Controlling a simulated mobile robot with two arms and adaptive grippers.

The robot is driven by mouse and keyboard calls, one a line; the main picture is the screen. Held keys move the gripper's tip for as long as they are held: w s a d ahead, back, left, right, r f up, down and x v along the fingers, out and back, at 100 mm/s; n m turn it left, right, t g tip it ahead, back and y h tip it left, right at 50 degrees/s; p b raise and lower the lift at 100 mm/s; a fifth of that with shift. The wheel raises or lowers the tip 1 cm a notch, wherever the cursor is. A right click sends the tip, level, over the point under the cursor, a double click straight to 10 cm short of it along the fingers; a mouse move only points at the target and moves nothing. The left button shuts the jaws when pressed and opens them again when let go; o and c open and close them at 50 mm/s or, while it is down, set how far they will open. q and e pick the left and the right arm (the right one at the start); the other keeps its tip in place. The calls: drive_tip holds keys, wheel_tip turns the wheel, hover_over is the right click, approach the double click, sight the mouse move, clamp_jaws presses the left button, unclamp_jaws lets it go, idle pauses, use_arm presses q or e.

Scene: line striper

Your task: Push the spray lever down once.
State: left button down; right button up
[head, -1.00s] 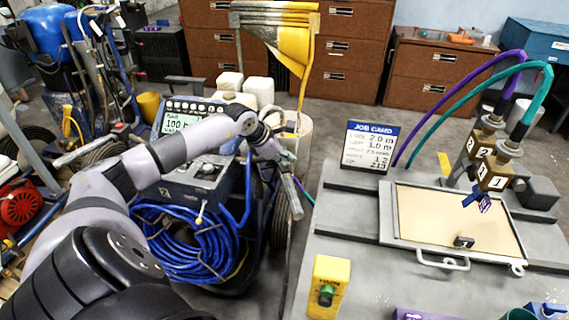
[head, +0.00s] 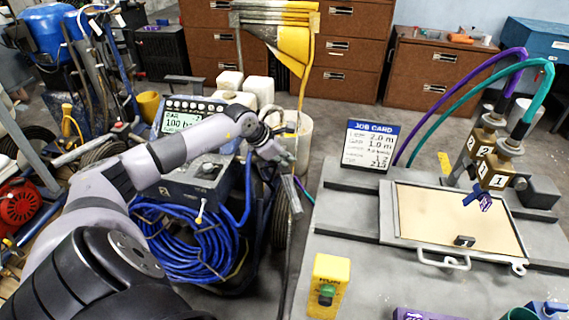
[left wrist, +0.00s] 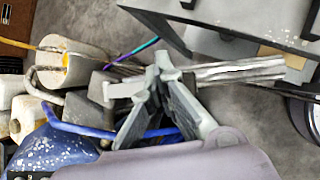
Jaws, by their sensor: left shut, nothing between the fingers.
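My left gripper (head: 286,160) reaches over the right side of the line striper (head: 200,180). In the left wrist view its fingers (left wrist: 163,68) are shut with nothing between them. A light grey metal bar (head: 293,197) extends from just below the gripper, at the striper's right side. It also shows in the left wrist view (left wrist: 245,70), running right from behind the fingertips. This bar appears to be the spray lever or its handle; I cannot tell which, nor whether the fingers touch it. A small pale-tipped lever (head: 200,212) stands on the striper's front. My right gripper is not in view.
Blue hose (head: 180,250) is coiled on the striper below my arm. A grey bench with a framed panel (head: 455,215), a job card (head: 369,147) and a yellow switch box (head: 327,285) lies to the right. White containers (head: 258,90) stand behind. A narrow floor gap separates striper and bench.

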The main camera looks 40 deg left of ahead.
use_arm(q)
drive_tip(key=shift+r, duration=0.1)
drive_tip(key=shift+w+a+r+p, duration=0.15)
drive_tip(key=shift+a+r+p, duration=0.1)
drive_tip(key=shift+r, duration=0.3)
drive_tip(key=shift+w+a+r+p, duration=0.1)
drive_tip(key=shift+a+r+p, duration=0.1)
drive_tip(key=shift+r, duration=0.35)
drive_tip(key=shift+r, duration=0.1)
drive_tip(key=r, duration=0.1)
drive_tip(key=r+p, duration=0.1)
drive_tip(key=r, duration=0.1)
drive_tip(key=w+a+r+p, duration=0.1)
drive_tip(key=shift+r, duration=0.3)
drive_tip(key=shift+s+f, duration=0.1)
idle(0.3)
